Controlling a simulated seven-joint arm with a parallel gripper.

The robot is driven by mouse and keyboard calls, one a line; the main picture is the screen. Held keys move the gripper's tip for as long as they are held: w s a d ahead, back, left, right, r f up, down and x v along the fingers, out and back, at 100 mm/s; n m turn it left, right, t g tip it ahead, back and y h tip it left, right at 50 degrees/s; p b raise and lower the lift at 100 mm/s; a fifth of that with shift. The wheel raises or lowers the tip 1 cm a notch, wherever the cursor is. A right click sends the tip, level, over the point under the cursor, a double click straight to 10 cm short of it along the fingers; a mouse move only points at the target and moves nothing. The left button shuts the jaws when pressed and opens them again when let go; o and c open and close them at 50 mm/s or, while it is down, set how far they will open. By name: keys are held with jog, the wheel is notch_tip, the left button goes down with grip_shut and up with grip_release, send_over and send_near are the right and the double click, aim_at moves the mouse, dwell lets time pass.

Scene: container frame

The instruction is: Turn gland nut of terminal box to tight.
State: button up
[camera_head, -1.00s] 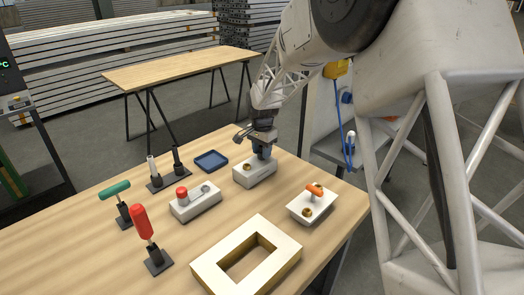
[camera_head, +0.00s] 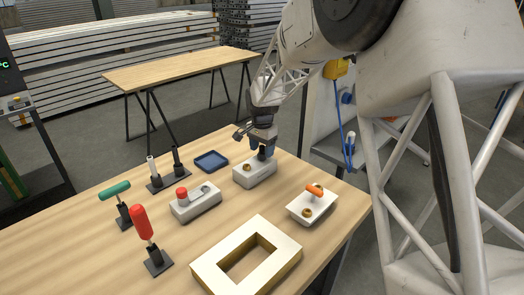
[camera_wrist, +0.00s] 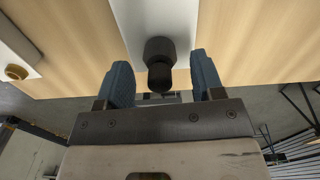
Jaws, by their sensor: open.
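The grey terminal box (camera_head: 256,175) stands on the wooden table, below my gripper. A brass fitting (camera_head: 247,168) is on its top. In the wrist view the black gland nut (camera_wrist: 160,49) stands up from the pale top of the box (camera_wrist: 127,18), with a narrower black part nearer the camera. My gripper (camera_wrist: 162,80) is open, one blue finger on each side of the nut. Gaps show between both fingers and the nut. In the head view my gripper (camera_head: 262,150) points down at the box's right end, and its fingers largely hide the nut.
A white block (camera_head: 301,211) with an orange handle and brass fitting stands to the right. A blue tray (camera_head: 211,161) and a grey block with a red knob (camera_head: 182,193) are left. Several upright tools and a pale frame (camera_head: 210,272) stand nearer the front.

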jog(key=shift+r, duration=3.4)
jog(key=shift+s, duration=0.1)
jog(key=shift+s+d+r, duration=0.15)
jog(key=s+d+r+n, duration=0.1)
jog(key=s+d+r, duration=0.25)
jog(key=s, duration=0.35)
jog(key=s+d+r+n+t, duration=0.1)
jog(key=s+d+r+n, duration=0.2)
jog(key=s, duration=0.4)
jog(key=s+d+r, duration=0.3)
jog(key=s+d, duration=0.1)
jog(key=s, duration=0.3)
jog(key=s+d+f+n, duration=0.1)
jog(key=s+d+n, duration=0.1)
jog(key=s, duration=1.1)
jog(key=s+d+f+n+t, duration=0.1)
jog(key=s+d, duration=0.4)
jog(key=s, duration=0.8)
jog(key=shift+f+n+t, duration=0.3)
jog(key=shift+f+n, duration=0.2)
jog(key=shift+f, duration=0.15)
